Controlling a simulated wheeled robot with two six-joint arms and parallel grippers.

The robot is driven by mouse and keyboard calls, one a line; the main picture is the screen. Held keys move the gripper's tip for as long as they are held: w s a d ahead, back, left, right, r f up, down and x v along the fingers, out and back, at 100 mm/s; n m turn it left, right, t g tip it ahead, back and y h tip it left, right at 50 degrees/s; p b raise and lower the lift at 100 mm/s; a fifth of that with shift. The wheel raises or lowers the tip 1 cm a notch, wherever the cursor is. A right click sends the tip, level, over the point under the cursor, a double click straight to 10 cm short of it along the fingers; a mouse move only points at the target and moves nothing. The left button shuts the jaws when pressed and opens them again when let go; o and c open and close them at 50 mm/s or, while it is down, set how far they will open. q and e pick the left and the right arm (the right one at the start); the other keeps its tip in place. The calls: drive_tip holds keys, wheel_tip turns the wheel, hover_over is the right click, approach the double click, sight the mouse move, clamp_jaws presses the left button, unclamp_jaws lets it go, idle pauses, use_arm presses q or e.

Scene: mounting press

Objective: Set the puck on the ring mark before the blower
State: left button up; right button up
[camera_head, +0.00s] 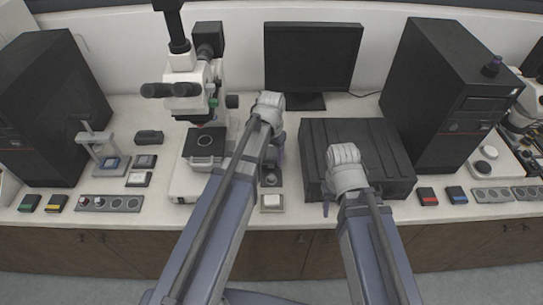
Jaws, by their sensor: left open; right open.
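My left gripper (278,138) is over the middle of the bench, in front of the monitor, mostly hidden behind its own wrist. My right gripper (327,207) is at the front left of the black case, its fingers largely hidden by the wrist. Both are open, and I see nothing held. Small round pieces sit in a grey tray with several wells (122,204) at the front left; I cannot tell whether one is the puck. A dark bulb-shaped item (492,66), possibly the blower, stands on the right black tower. I cannot make out a ring mark.
A microscope (186,90), a monitor (312,58) and a black case (378,140) stand along the bench. Black towers stand left (45,110) and right (445,95). A small press (98,150) is at left. Another welled tray (493,195) lies front right.

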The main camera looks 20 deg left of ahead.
use_arm(q)
drive_tip(key=s+d+r+y+p, duration=0.1)
drive_tip(key=s+d+r, duration=0.1)
drive_tip(key=s+d, duration=0.8)
drive_tip(key=s, duration=0.4)
drive_tip(key=shift+s+d+r, duration=0.15)
drive_tip(key=shift+s+d, duration=0.05)
drive_tip(key=shift+d, duration=0.05)
drive_tip(key=shift+c, duration=0.3)
